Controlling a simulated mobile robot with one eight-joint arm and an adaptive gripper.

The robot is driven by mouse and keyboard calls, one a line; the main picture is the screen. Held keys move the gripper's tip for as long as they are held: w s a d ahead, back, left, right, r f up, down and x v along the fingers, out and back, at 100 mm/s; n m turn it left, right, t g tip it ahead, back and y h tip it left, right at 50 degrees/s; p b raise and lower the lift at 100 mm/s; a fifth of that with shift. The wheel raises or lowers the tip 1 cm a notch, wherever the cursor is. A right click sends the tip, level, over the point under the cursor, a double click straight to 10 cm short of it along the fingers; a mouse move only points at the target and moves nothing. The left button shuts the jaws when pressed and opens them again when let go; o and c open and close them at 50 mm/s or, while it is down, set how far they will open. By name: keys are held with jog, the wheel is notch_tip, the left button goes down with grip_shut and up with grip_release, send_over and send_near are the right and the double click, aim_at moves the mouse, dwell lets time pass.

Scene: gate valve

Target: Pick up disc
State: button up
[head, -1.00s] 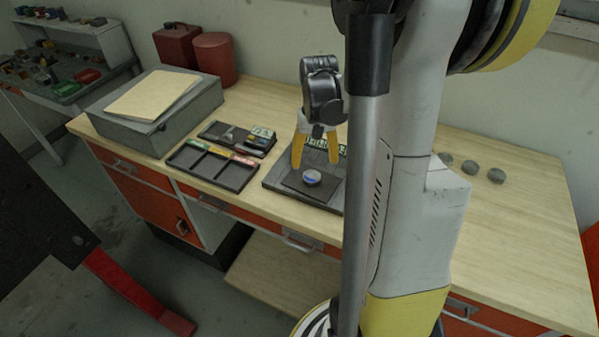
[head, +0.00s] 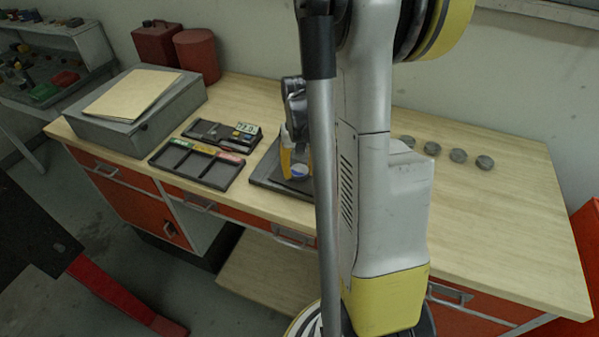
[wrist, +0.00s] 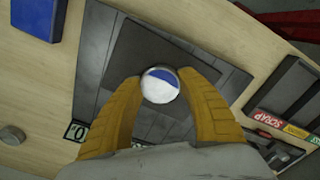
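A small round disc (wrist: 160,85) with a white and blue top face shows in the wrist view over the dark square pad. It also shows in the head view (head: 296,169). My gripper (wrist: 159,78) has its two yellow fingers on either side of the disc, close to its edges. The fingers look open around it, and I cannot tell whether either one touches it. In the head view my gripper (head: 297,160) is low over the pad, partly hidden by my arm.
The pad lies on a grey tray (head: 262,172) on the wooden bench (head: 510,230). Left of it are a compartment tray with coloured labels (head: 195,165) and a grey box (head: 125,108). Several grey discs (head: 458,156) lie on the bench at right, with clear wood around them.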

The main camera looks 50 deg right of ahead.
jog(key=shift+c, duration=1.4)
jog(key=shift+r, duration=0.1)
